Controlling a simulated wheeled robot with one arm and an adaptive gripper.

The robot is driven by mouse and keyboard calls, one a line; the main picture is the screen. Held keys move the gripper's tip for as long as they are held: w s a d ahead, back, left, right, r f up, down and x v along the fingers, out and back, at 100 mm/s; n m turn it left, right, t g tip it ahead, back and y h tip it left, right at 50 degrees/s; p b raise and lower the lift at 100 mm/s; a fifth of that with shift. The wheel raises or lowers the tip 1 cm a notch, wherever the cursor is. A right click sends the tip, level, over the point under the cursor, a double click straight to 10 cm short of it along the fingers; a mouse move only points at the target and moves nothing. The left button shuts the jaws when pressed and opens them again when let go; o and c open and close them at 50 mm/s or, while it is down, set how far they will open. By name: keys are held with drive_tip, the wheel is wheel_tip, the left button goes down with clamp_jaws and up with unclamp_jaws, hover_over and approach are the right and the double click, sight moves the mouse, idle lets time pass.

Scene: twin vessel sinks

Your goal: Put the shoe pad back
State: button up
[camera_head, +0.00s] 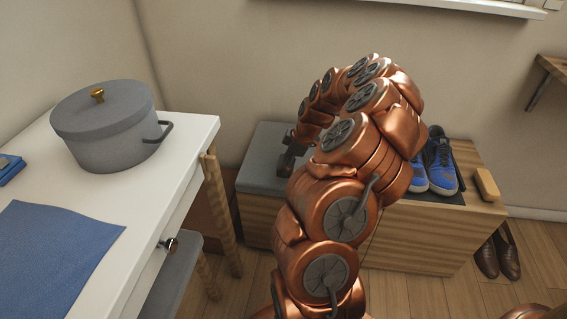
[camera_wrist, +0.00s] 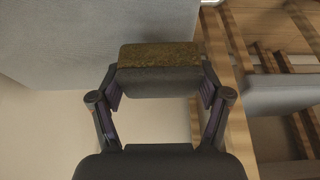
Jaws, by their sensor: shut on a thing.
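The shoe pad (camera_wrist: 158,55) is a small block with a mottled brown face and a dark grey side. In the wrist view my gripper (camera_wrist: 160,88) is shut on it, with one finger at each end. In the head view a dark part of my gripper (camera_head: 287,158) shows at the left end of the bench, over or near its grey cushion (camera_head: 262,140). I cannot tell whether the pad touches the cushion.
On the wooden bench (camera_head: 425,235), blue shoes (camera_head: 441,170) stand on a dark mat (camera_head: 466,158), with a tan block (camera_head: 487,184) to their right. Brown shoes (camera_head: 497,252) are on the floor. A white table (camera_head: 140,195) at left holds a grey pot (camera_head: 108,135) and blue cloth (camera_head: 60,245).

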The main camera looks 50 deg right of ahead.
sight(283, 162)
drive_tip(key=shift+w+d+f+b, duration=0.15)
drive_tip(key=shift+w+d, duration=0.3)
drive_tip(key=shift+w, duration=0.25)
drive_tip(key=shift+w+d+f+b, duration=0.1)
drive_tip(key=shift+w+d, duration=0.4)
drive_tip(key=shift+w, duration=0.25)
drive_tip(key=shift+w+d+f+b, duration=0.15)
drive_tip(key=shift+w+d, duration=0.3)
drive_tip(key=shift+w, duration=0.25)
drive_tip(key=shift+f+b, duration=0.55)
drive_tip(key=shift+f, duration=1.05)
drive_tip(key=shift+f, duration=0.2)
drive_tip(key=o, duration=1)
drive_tip(key=shift+r, duration=0.2)
drive_tip(key=p+v, duration=0.2)
drive_tip(key=v, duration=1)
drive_tip(key=shift+p, duration=0.3)
